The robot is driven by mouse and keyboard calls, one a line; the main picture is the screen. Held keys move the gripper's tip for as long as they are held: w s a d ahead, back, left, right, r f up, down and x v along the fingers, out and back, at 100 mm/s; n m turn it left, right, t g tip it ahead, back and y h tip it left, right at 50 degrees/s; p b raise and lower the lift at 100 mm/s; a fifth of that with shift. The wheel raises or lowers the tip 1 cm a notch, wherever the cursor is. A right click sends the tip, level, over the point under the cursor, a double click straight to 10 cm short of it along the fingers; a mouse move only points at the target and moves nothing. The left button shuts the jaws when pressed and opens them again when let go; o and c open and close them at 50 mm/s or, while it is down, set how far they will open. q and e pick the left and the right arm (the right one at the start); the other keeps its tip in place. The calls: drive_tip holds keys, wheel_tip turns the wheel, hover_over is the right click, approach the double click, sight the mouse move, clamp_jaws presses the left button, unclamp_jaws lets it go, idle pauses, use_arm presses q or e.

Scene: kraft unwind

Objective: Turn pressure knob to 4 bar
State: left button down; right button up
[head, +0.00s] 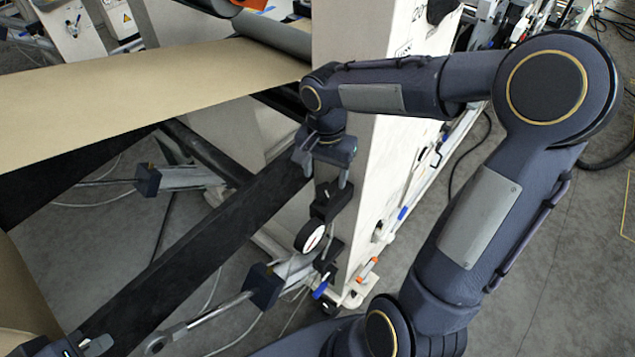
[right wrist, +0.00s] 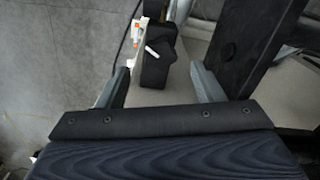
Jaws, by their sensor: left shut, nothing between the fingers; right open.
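A black block-shaped fitting (head: 330,197), which looks like the pressure knob, sits on the side of the white machine column, just below my right gripper (head: 326,172). In the right wrist view the black knob (right wrist: 157,70) shows a short white mark and lies between the fingertips of my right gripper (right wrist: 159,76). The fingers are open, with a gap on both sides. A round gauge (head: 310,237) with a white face and black rim is below the knob; its reading is too small to tell. My left gripper (head: 98,344) is shut and empty at the lower left.
The white column (head: 365,190) stands right beside my right gripper. A dark beam (head: 215,235) runs diagonally to the left of it. A brown kraft web (head: 150,85) spans the upper left. Orange (head: 368,264) and blue levers are low on the column.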

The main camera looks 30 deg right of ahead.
sight(325, 189)
drive_tip(key=shift+f, duration=2.35)
drive_tip(key=shift+c, duration=0.3)
